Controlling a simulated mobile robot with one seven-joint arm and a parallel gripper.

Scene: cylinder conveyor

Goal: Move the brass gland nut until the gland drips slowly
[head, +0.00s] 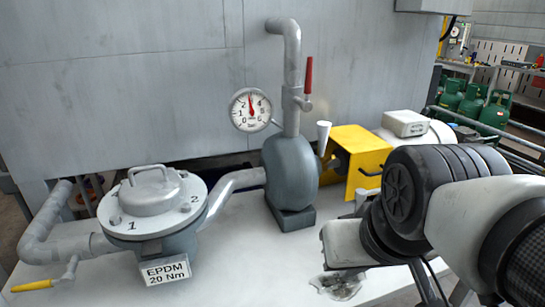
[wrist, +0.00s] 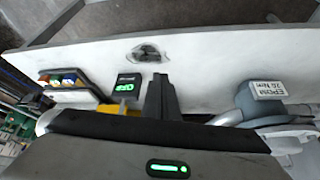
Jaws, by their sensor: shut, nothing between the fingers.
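The pump (head: 290,172) is a rounded grey casing on the pale bench. A short dark shaft section (head: 338,160) runs from it to the yellow guard (head: 362,150), with a white cone-shaped piece (head: 323,137) above. I cannot make out a brass gland nut or any drip there; this spot is small and in shadow. In the wrist view my gripper (wrist: 160,82) shows as dark fingers, shut together and empty, over the bench. In the head view my arm fills the lower right, right of the pump and in front of the guard, and the fingertips are not clear.
A lidded strainer (head: 152,200) labelled "EPDM 20 Nm" stands left. A gauge (head: 251,109) and red-handled valve (head: 308,76) rise above the pump. A dark patch (head: 342,286) marks the bench front. A green-lit display (wrist: 127,85) and coloured-button box (wrist: 70,84) show in the wrist view.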

